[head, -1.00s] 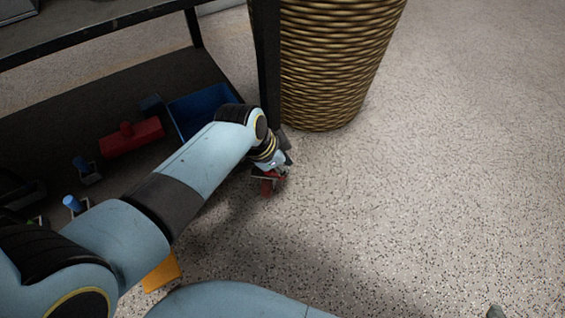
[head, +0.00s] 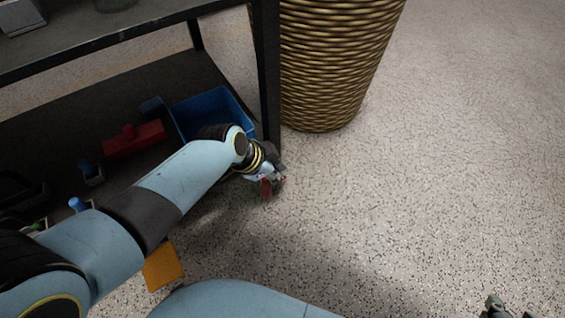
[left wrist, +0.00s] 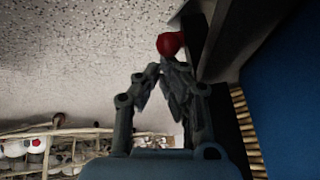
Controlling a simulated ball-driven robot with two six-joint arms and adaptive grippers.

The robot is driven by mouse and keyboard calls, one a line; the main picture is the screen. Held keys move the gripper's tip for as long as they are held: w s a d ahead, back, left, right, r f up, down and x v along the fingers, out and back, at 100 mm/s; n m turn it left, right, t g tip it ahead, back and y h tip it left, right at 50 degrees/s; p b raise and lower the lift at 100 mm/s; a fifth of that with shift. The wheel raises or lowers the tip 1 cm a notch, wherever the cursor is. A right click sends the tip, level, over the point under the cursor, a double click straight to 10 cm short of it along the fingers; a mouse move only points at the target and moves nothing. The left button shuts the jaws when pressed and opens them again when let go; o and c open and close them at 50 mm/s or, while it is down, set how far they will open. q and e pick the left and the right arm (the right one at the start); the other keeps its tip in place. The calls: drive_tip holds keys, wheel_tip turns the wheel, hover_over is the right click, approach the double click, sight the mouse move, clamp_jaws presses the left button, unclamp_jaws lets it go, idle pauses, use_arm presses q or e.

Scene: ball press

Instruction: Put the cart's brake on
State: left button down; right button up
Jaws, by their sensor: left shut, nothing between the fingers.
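The cart is a dark metal frame with shelves; its corner post (head: 267,90) stands at upper centre in the head view. A red part (head: 266,188) shows low at the foot of this post, mostly hidden by my left gripper (head: 277,180). In the left wrist view the red part (left wrist: 170,43) is rounded and sits just beyond the fingertips of my left gripper (left wrist: 162,69). The fingers are shut and empty. I cannot tell whether they touch the red part. My right gripper (head: 497,308) is only partly in view at the bottom right; its jaws are unclear.
A wicker basket (head: 330,65) stands close behind the cart's corner. The lower shelf holds a blue bin (head: 210,110), a red toolbox (head: 134,139) and smaller items. An orange piece (head: 162,266) lies below my left arm. Speckled floor (head: 450,150) is clear at right.

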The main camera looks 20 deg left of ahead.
use_arm(q)
drive_tip(key=shift+s+a+f+p, duration=0.5)
drive_tip(key=shift+s+a+p, duration=0.1)
drive_tip(key=shift+s, duration=0.2)
use_arm(e)
drive_tip(key=shift+s+r+g, duration=0.1)
drive_tip(key=shift+r+g, duration=0.7)
drive_tip(key=shift+r, duration=0.1)
use_arm(q)
drive_tip(key=shift+f, duration=0.1)
use_arm(e)
drive_tip(key=s+r+g+p, duration=0.3)
drive_tip(key=r+g+p, duration=0.1)
drive_tip(key=r, duration=0.2)
use_arm(q)
drive_tip(key=s+f+p+v, duration=0.1)
drive_tip(key=p+v, duration=0.3)
drive_tip(key=v, duration=0.7)
drive_tip(key=shift+s+a+r, duration=0.15)
drive_tip(key=shift+s+a, duration=0.2)
drive_tip(key=shift+s, duration=0.2)
use_arm(e)
drive_tip(key=s+d+f+g+h, duration=0.1)
drive_tip(key=s+d+f, duration=0.2)
drive_tip(key=f, duration=0.4)
drive_tip(key=shift+s+f+g, duration=0.15)
drive_tip(key=shift+s+g, duration=0.25)
drive_tip(key=shift+s, duration=0.25)
